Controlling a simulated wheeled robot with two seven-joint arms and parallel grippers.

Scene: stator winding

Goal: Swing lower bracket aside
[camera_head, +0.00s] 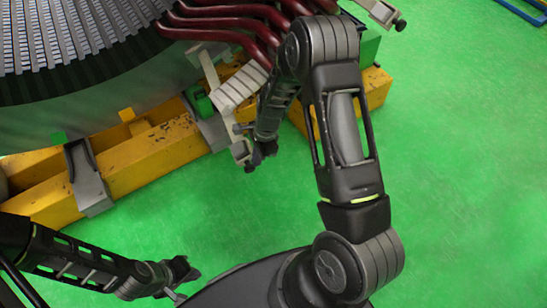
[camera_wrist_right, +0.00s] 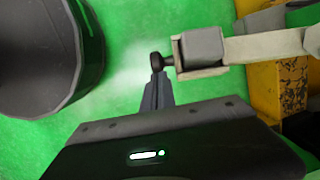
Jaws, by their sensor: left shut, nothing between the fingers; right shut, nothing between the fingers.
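The lower bracket (camera_head: 240,150) is a pale beige arm hanging at the stator's lower right edge. In the right wrist view the bracket (camera_wrist_right: 265,47) comes in from the right and ends in a grey block with a small black knob (camera_wrist_right: 157,59). My right gripper (camera_head: 258,157) is beside the bracket's free end. In the right wrist view its shut fingertips (camera_wrist_right: 158,76) are at the knob, with nothing between them; whether they touch it I cannot tell. My left gripper (camera_head: 184,273) is shut and empty at the lower left, away from the bracket.
The large stator (camera_head: 95,90) fills the upper left, with dark red coil bars (camera_head: 225,22) at its right. A worn yellow frame (camera_head: 150,160) supports it. Another beige bracket (camera_head: 383,12) sticks out at the top. Green floor (camera_head: 460,170) is clear on the right.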

